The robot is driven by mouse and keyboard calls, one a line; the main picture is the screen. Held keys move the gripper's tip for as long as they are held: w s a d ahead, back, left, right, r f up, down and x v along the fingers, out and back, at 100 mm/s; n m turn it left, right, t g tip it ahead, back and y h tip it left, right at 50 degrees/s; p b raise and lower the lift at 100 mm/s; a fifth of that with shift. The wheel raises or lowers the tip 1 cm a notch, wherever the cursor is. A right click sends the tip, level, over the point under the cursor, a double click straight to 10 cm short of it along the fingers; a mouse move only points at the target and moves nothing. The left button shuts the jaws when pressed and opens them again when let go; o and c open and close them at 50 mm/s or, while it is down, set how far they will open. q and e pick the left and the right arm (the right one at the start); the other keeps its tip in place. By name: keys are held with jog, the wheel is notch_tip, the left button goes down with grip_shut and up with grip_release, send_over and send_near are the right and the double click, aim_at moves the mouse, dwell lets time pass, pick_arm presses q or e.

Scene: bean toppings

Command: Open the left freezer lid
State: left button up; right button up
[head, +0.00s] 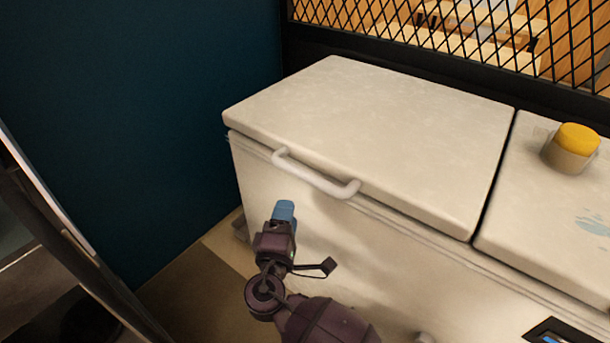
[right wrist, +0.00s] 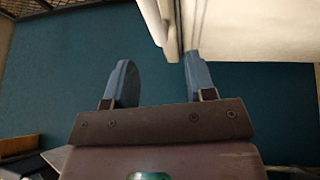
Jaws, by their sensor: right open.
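The left freezer lid (head: 385,125) is a closed cream-coloured slab on the chest freezer (head: 370,255). Its white bar handle (head: 315,176) is on the front edge, toward the left. My right gripper (head: 284,210) is in front of the freezer, a little below and left of the handle in the head view. In the right wrist view my right gripper (right wrist: 158,85) has its two blue fingers apart with nothing held between them. A pale curved bar, likely the handle (right wrist: 153,20), shows beyond the fingertips beside the freezer edge. My left gripper is not in view.
The right lid (head: 555,215) is closed, and a container with a yellow top (head: 572,148) stands on it. A dark blue wall (head: 140,90) stands left of the freezer. A black mesh screen (head: 450,35) runs behind it. Some floor (head: 190,285) is clear at lower left.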

aim_at(304, 180)
jog(key=shift+h, duration=0.9)
jog(key=x, duration=0.7)
jog(key=d+x, duration=0.1)
jog(key=x, duration=0.3)
jog(key=shift+s+d+r+b, duration=0.1)
jog(key=shift+s+r+b, duration=0.15)
jog(key=shift+b, duration=0.15)
grip_shut()
